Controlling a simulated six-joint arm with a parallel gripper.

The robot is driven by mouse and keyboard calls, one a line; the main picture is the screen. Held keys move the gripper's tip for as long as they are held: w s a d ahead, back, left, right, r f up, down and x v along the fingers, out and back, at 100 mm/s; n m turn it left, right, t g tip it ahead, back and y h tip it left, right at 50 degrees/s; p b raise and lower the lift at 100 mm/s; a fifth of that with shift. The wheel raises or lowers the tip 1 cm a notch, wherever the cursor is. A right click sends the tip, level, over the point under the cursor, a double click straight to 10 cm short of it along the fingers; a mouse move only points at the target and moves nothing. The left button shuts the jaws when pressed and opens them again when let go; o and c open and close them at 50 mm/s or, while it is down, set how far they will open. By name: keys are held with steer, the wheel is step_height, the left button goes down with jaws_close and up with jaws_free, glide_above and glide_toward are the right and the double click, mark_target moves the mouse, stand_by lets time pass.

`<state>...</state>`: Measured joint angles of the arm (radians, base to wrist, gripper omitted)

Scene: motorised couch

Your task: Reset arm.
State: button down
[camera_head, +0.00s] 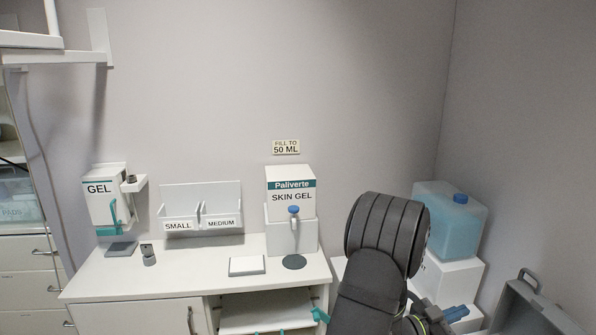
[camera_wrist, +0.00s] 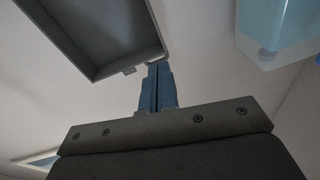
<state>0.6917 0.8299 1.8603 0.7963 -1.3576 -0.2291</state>
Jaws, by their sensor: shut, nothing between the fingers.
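My gripper (camera_head: 458,313) shows at the lower right of the head view, with blue fingers pointing to the right. In the wrist view its two blue fingers (camera_wrist: 157,72) lie side by side, closed together, with nothing between them. The fingertips appear close to the edge of a grey open box in the wrist view; I cannot tell whether they touch it. Dark arm parts hide some of the floor and counter end in the head view.
The grey box (camera_head: 520,313) stands at the lower right. A blue liquid tank (camera_head: 452,228) sits on white blocks behind the gripper. A white counter (camera_head: 150,285) at left bears a skin gel box (camera_head: 290,181), a size-labelled holder (camera_head: 200,208) and a white pad (camera_head: 247,265).

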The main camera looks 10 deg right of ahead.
steer(key=w+a+r+n+t+y, duration=0.1)
steer(key=w+r+t+y, duration=0.1)
steer(key=w, duration=0.8)
steer(key=w+a+r+n+t+y, duration=0.1)
steer(key=w+a+r+t+y, duration=0.1)
steer(key=w, duration=0.9)
step_height(320, 180, up, 3)
steer(key=t+y, duration=0.1)
steer(key=t, duration=0.1)
steer(key=shift+w+a+r+n+t, duration=0.2)
steer(key=shift+w+a+n+t, duration=0.05)
steer(key=shift+n+t, duration=0.05)
steer(key=s+d+f+m+g+h, duration=0.1)
steer(key=s+f+g+h, duration=0.1)
steer(key=s, duration=0.8)
steer(key=s+d+f+m+g+h, duration=0.1)
steer(key=s+f+g, duration=0.3)
steer(key=s, duration=0.5)
steer(key=shift+s+d+f+m+h, duration=0.35)
steer(key=shift+d+f+h, duration=0.25)
steer(key=shift+d+h, duration=0.25)
steer(key=shift+w, duration=0.1)
